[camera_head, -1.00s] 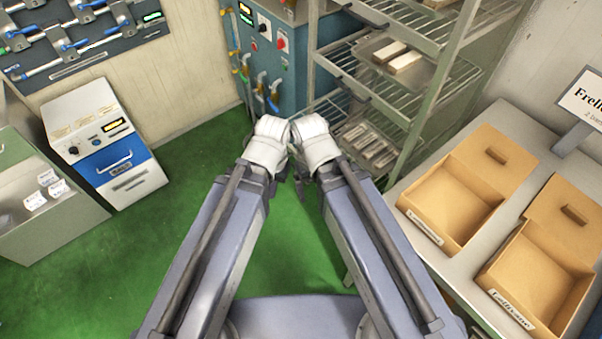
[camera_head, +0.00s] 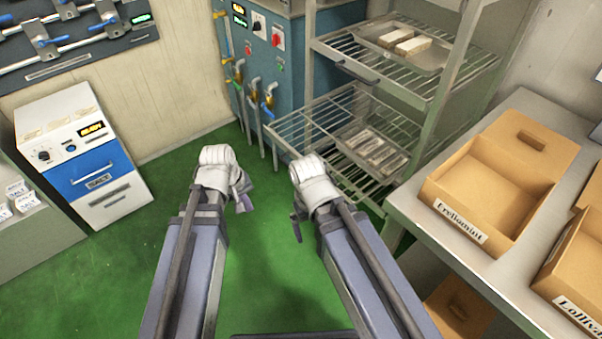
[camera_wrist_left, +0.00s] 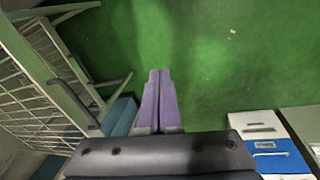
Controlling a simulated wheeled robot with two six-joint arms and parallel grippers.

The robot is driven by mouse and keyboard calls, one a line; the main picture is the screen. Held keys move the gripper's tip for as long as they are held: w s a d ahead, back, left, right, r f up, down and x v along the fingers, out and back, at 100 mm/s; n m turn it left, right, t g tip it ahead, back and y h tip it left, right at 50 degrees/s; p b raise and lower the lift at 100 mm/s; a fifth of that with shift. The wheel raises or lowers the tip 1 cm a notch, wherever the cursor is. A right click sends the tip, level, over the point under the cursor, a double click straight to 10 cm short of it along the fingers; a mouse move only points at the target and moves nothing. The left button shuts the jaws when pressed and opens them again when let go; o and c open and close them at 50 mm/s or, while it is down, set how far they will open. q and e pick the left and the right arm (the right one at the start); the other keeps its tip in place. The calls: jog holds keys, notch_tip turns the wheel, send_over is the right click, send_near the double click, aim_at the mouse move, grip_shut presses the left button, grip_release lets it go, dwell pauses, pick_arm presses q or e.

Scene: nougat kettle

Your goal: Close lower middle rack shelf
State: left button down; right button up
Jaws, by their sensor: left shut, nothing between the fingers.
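The metal rack (camera_head: 452,62) stands at the upper right of the head view. Its lower wire shelf (camera_head: 290,124) sticks out of the frame toward the left and carries a tray of grey bars (camera_head: 372,148). The wire shelf above (camera_head: 335,42) has a dark handle and sits further in. My left gripper (camera_head: 244,202) is shut and empty over the green floor, left of and apart from the pulled-out shelf. Its purple fingers (camera_wrist_left: 158,78) touch in the left wrist view, with wire shelving (camera_wrist_left: 38,85) at left. My right gripper (camera_head: 296,230) hangs below the shelf in the picture; its fingers are unclear.
A blue control cabinet (camera_head: 275,65) with valves stands behind the shelf. A white and blue machine (camera_head: 85,150) is at left. A table (camera_head: 408,208) with cardboard boxes (camera_head: 500,185) is at right. Green floor is free between.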

pick_arm(q)
jog(key=w+d+r+n+t+h, duration=0.5)
jog(key=w+d+n, duration=0.5)
jog(key=n, duration=1)
jog(key=shift+g+h, duration=0.3)
jog(key=shift+g, duration=0.4)
jog(key=b+x, duration=0.6)
jog(key=x, duration=0.2)
jog(key=shift+s+d+r, duration=0.1)
jog(key=shift+d+r, duration=0.05)
jog(key=shift+w+d+f+b, duration=0.3)
jog(key=shift+d+b, duration=0.1)
jog(key=shift+b, duration=0.2)
